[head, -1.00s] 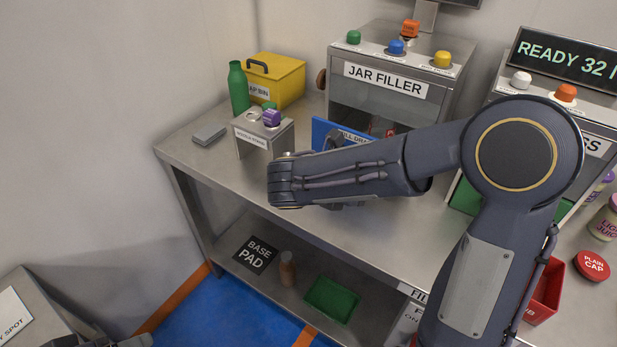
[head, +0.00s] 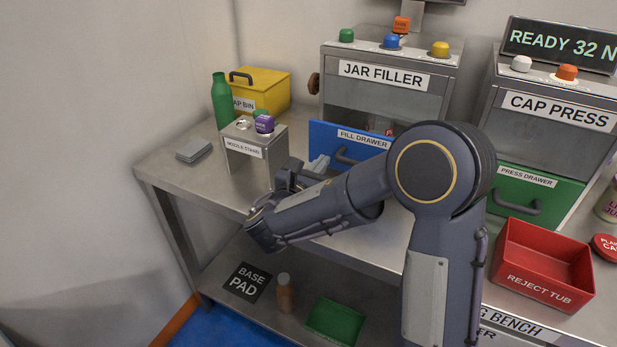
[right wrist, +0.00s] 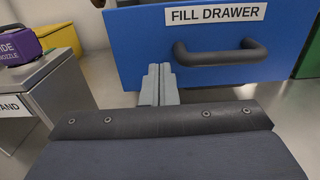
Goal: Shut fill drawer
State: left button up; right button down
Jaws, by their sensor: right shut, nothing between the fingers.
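The fill drawer (head: 325,137) has a blue front with a dark bar handle (head: 345,157). It stands out from the jar filler (head: 385,95), with contents showing behind its front. In the right wrist view the blue front (right wrist: 135,45) and handle (right wrist: 220,54) are close ahead. My right gripper (head: 319,164) is shut and empty, its pale fingers at the left part of the drawer front. In the right wrist view the fingertips (right wrist: 158,72) are at the front's lower edge, left of the handle; I cannot tell whether they touch. My left gripper is not in view.
The nozzle stand (head: 250,165) with a purple nozzle stands just left of the drawer. The green press drawer (head: 525,190) and red reject tub (head: 540,265) are to the right. The bench front left (head: 200,190) is clear.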

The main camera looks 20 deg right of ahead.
aim_at(333, 149)
jog(key=shift+x, duration=1.85)
jog(key=x, duration=0.8)
jog(key=shift+w+d, duration=0.1)
jog(key=shift+w, duration=0.05)
jog(key=shift+d+r, duration=0.1)
jog(key=shift+r, duration=0.1)
